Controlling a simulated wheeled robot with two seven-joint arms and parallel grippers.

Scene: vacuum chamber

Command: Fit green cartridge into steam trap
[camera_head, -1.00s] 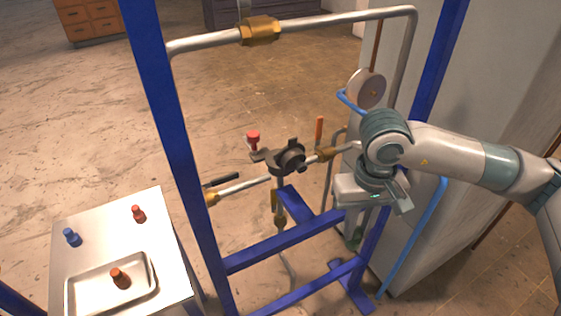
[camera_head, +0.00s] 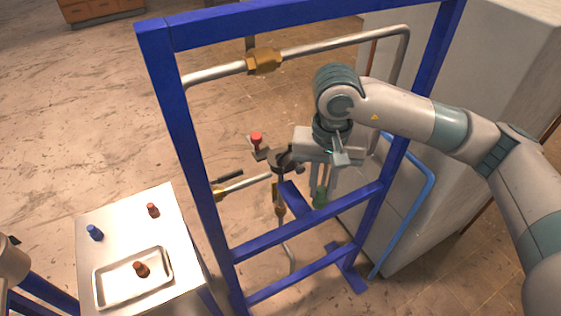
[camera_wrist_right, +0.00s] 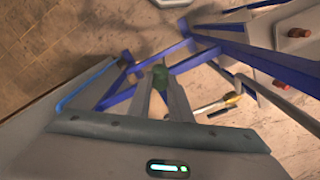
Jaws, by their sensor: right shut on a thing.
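My right gripper (camera_head: 321,200) points down inside the blue frame, shut on the green cartridge (camera_head: 320,194). In the right wrist view the cartridge (camera_wrist_right: 160,76) sits between the two fingertips. The dark steam trap (camera_head: 284,159) is on the pipe just left of the gripper and higher in the head view. The gripper partly covers its right side, and its opening cannot be made out. A red-topped part (camera_head: 256,139) stands at its left. The cartridge appears apart from the trap. At the left edge only a piece of my left arm shows, not its gripper.
A blue frame (camera_head: 178,130) with crossbars surrounds the piping. A side table (camera_head: 110,218) at lower left carries a blue cartridge (camera_head: 95,232), a red one (camera_head: 153,210), and a tray (camera_head: 107,293) holding a brown-red one (camera_head: 141,269). A grey cabinet (camera_head: 480,90) stands on the right.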

